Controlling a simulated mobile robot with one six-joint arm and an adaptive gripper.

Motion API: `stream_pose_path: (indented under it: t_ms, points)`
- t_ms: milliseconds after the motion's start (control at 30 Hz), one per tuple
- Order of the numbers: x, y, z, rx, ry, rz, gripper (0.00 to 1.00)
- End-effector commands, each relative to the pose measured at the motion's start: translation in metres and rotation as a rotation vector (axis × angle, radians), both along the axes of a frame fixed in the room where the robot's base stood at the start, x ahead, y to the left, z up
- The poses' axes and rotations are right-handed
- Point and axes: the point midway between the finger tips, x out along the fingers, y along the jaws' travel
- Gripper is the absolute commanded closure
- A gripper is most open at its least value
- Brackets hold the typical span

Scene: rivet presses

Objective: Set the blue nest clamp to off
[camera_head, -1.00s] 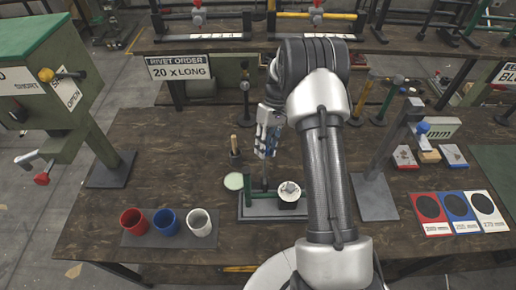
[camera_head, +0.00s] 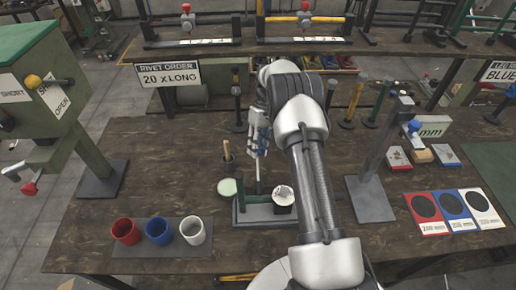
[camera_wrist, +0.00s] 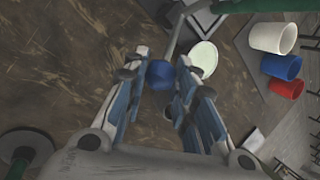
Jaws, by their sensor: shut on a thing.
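My gripper (camera_head: 257,150) is at the middle of the bench, above a small green fixture on a grey base plate (camera_head: 240,218). In the wrist view my gripper (camera_wrist: 160,80) has its fingers on both sides of a blue knob (camera_wrist: 161,74) and is shut on it. The knob tops a thin grey lever (camera_head: 258,175) that rises nearly upright from the fixture. In the head view the fingers mostly hide the knob. A dark cup-like part with a pale top (camera_head: 284,194) stands on the fixture, right of the lever.
A pale green disc (camera_head: 227,187) and a dark stub with a wooden handle (camera_head: 227,151) stand close left of the fixture. Red (camera_head: 126,230), blue (camera_head: 158,231) and white (camera_head: 192,230) cups sit front left. A grey press column (camera_head: 385,150) stands right of my arm.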

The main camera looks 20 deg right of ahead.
Motion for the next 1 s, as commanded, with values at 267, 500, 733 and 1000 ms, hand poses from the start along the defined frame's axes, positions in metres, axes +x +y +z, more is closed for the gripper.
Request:
stream_pose_path:
  t_ms: [267, 500, 733, 1000]
  points:
    - [0.0031, -0.0032, -0.0094, -0.012, -0.013, -0.004, 1.0]
    - [0.003, -0.004, -0.0089, -0.013, -0.014, -0.004, 0.65]
    - [0.0032, -0.0037, -0.0066, -0.012, -0.014, -0.004, 0.53]
    - [0.0033, -0.0027, -0.0017, -0.01, -0.014, -0.003, 0.53]
